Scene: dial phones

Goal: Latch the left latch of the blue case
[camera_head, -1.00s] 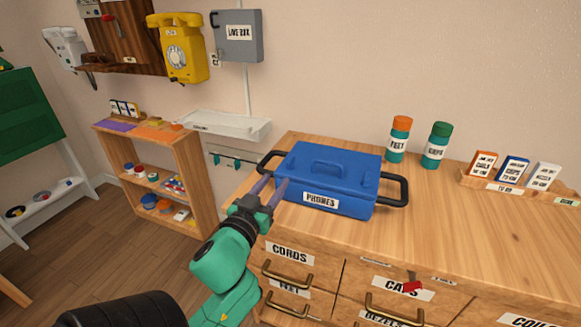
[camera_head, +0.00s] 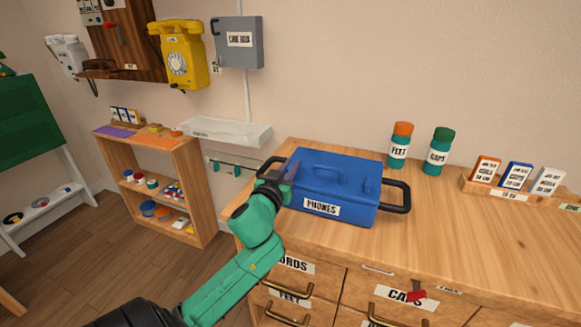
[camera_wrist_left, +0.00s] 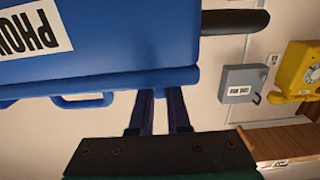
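The blue case (camera_head: 345,205), labelled PHONES, stands on the wooden counter with its lid down and black bar handles at both ends. My left gripper (camera_head: 284,174) is at the case's left end, close to its left front corner. In the left wrist view, its two dark fingers (camera_wrist_left: 160,105) are apart with bare wall between them, their tips close to the lid edge of the case (camera_wrist_left: 95,60). I cannot tell whether they touch it. The left latch cannot be made out; the gripper covers part of that corner. My right gripper is not in view.
The left black handle (camera_head: 268,165) is right beside my gripper. Two labelled bottles (camera_head: 399,146) and a wooden card holder (camera_head: 508,191) stand behind and to the right. The counter (camera_head: 440,235) right of the case is clear. A white tray (camera_head: 227,132) is on the wall side.

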